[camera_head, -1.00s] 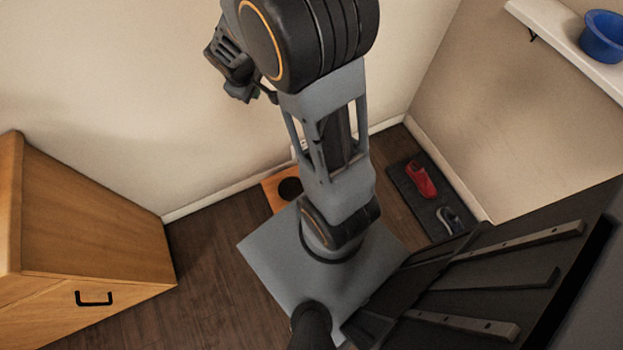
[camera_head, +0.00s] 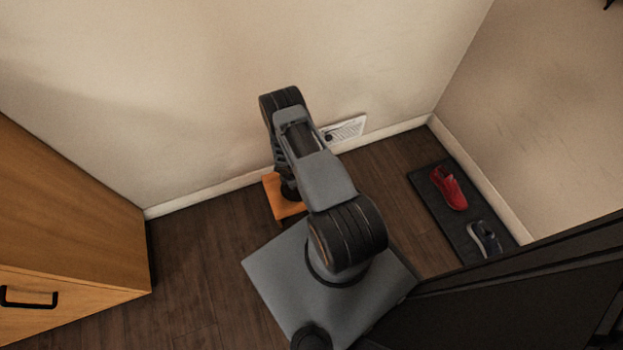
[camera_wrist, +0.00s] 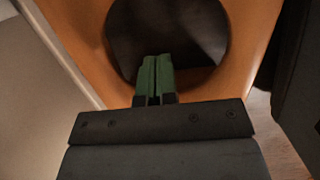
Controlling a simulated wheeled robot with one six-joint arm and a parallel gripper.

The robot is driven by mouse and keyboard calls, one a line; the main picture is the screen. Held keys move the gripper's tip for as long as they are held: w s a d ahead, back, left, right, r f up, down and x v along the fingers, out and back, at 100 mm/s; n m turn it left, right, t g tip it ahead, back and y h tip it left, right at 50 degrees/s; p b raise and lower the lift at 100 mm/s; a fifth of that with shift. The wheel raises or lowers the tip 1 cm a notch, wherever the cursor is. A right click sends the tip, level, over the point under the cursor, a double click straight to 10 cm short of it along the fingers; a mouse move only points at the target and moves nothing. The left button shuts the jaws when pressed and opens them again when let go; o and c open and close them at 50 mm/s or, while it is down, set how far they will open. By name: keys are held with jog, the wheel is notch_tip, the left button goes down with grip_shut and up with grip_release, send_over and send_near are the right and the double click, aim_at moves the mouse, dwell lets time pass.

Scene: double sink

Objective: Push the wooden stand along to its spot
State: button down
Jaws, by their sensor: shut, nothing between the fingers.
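The wooden stand (camera_head: 286,209) is an orange-brown piece on the floor near the far wall in the head view, partly hidden behind my arm. In the wrist view the stand (camera_wrist: 257,30) is close up, with a large round dark opening in its top. My gripper (camera_wrist: 155,62) has green fingertips held together with nothing between them. They appear over the lower edge of the opening; I cannot tell whether they reach inside it or touch the wood. In the head view the fingers are hidden behind my arm.
A wooden cabinet (camera_head: 62,220) stands at the left. A dark mat (camera_head: 452,222) by the right wall holds a red shoe (camera_head: 449,188) and a blue-grey shoe (camera_head: 485,238). Floor between cabinet and stand is clear.

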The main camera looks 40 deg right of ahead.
jog(key=s+d+b, duration=0.1)
jog(key=d, duration=0.2)
jog(key=s+d+b, duration=0.1)
jog(key=d, duration=0.3)
jog(key=s+d+f+b, duration=0.1)
jog(key=d, duration=0.3)
jog(key=shift+d, duration=0.15)
jog(key=shift+f+b, duration=0.4)
jog(key=shift+b, duration=0.1)
jog(key=shift+f, duration=0.1)
